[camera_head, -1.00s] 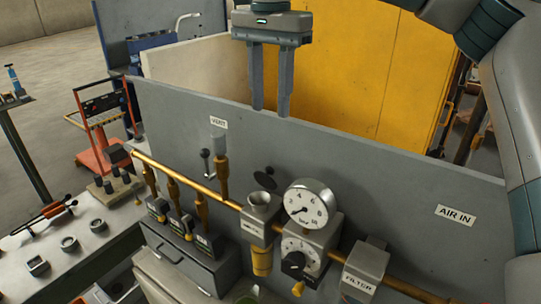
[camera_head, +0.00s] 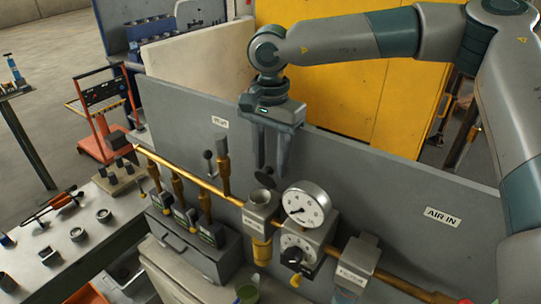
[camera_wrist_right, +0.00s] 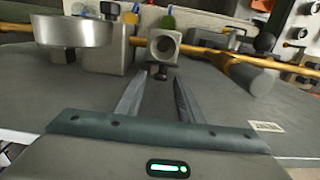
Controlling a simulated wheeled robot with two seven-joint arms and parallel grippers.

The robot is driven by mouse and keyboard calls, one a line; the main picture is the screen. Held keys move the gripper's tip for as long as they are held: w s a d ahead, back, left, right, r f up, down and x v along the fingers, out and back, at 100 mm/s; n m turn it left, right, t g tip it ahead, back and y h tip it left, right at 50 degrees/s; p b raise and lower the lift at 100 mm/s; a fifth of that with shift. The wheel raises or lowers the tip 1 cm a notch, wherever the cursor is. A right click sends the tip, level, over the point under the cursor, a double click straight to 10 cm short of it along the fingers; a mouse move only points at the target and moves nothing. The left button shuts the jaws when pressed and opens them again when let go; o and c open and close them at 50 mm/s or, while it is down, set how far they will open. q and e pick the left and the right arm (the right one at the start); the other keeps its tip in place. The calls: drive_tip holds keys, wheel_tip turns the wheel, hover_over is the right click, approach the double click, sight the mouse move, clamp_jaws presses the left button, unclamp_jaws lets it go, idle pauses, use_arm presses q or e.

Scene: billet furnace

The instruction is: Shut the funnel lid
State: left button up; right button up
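The funnel (camera_head: 262,198) is a small grey cup on a block on the brass pipe, with its mouth open. Its dark round lid (camera_head: 265,182) stands open behind it, against the grey panel. My right gripper (camera_head: 270,168) points down just above the lid, its two fingers apart and empty. The fingers partly overlap the lid, and I cannot tell whether they touch it. In the right wrist view the funnel mouth (camera_wrist_right: 164,45) lies just beyond the fingertips. A small dark piece shows between the tips. My left gripper is out of view.
A round pressure gauge (camera_head: 306,203) stands close right of the funnel, with a filter block (camera_head: 357,258) farther right. A VENT valve stem (camera_head: 223,172) and several brass valves stand to the left. The grey panel (camera_head: 380,185) rises behind the pipe.

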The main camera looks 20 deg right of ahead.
sight(265, 182)
drive_tip(key=shift+c, duration=0.3)
clamp_jaws()
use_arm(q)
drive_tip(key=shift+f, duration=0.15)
